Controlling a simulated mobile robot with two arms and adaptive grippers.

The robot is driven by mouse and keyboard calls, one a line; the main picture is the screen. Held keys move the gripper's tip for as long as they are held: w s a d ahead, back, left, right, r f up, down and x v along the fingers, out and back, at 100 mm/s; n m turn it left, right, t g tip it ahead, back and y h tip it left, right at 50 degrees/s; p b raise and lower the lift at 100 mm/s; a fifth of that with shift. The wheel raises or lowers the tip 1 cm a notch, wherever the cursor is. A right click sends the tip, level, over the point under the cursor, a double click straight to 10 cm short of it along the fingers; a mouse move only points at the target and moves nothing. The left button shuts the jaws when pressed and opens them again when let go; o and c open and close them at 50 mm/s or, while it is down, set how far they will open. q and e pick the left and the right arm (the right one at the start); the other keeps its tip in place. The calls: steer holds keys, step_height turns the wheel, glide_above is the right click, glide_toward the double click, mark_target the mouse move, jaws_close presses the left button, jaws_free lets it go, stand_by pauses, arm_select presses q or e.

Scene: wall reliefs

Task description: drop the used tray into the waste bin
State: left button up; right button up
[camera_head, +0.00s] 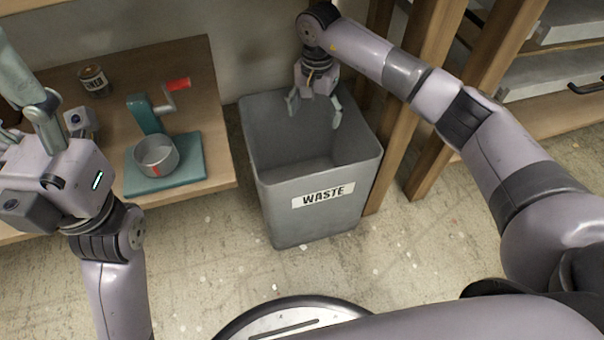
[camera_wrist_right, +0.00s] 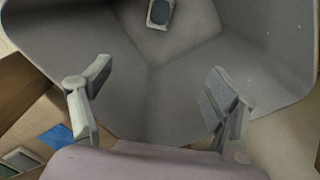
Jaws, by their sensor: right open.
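The grey waste bin (camera_head: 285,200), with a "WASTE" label on its front, stands on the floor at the middle of the head view. Its inside wall (camera_wrist_right: 240,40) fills much of the right wrist view. A small dark tray with a pale rim (camera_wrist_right: 160,13) lies on the bin's bottom in that view; the head view does not show it. My right gripper (camera_head: 315,112) is open and empty over the bin's opening, fingers pointing down; its spread fingers also show in the wrist view (camera_wrist_right: 160,78). My left gripper (camera_head: 28,115) is at the far left, its fingers partly cut off.
A wooden bench (camera_head: 205,110) at the left holds a teal crank device with a metal cup (camera_head: 157,155) and a small jar (camera_head: 94,80). Wooden shelf posts (camera_head: 425,50) stand close to the bin's right. The floor (camera_head: 200,260) in front is clear.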

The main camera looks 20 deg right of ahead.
step_height(320, 180, up, 12)
steer(key=shift+f, duration=0.15)
stand_by(0.5)
